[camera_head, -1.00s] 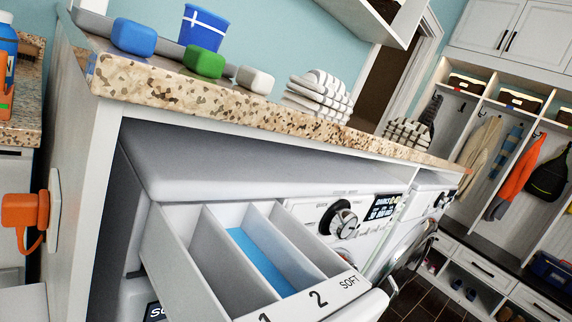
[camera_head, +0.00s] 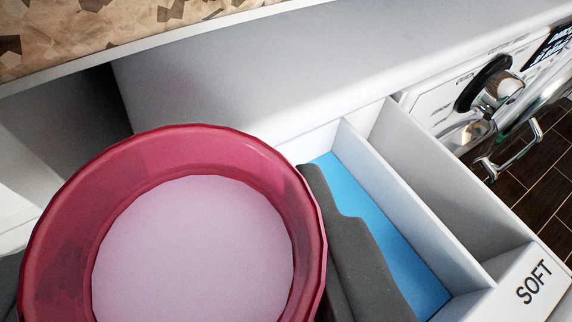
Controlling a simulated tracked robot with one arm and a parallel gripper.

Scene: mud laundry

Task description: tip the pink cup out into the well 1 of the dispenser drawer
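The pink cup (camera_head: 285,190) is large in the lower left of the view. I look down into its mouth. A pale pink-white filling (camera_head: 190,250) shows inside, and none is seen spilling. My gripper (camera_head: 165,225) is shut on the cup, with a dark grey finger along its right side and a sliver of the other at the left edge. The cup is above the left part of the open dispenser drawer (camera_head: 500,285). The cup and finger hide well 1. The well beside it holds blue liquid (camera_head: 385,235). The rightmost well, marked SOFT, looks empty.
The white machine top (camera_head: 240,85) runs behind the drawer, under the speckled counter (camera_head: 120,30). A control knob (camera_head: 505,88) and a metal handle (camera_head: 520,150) are at the right. Dark floor tiles show at the far right.

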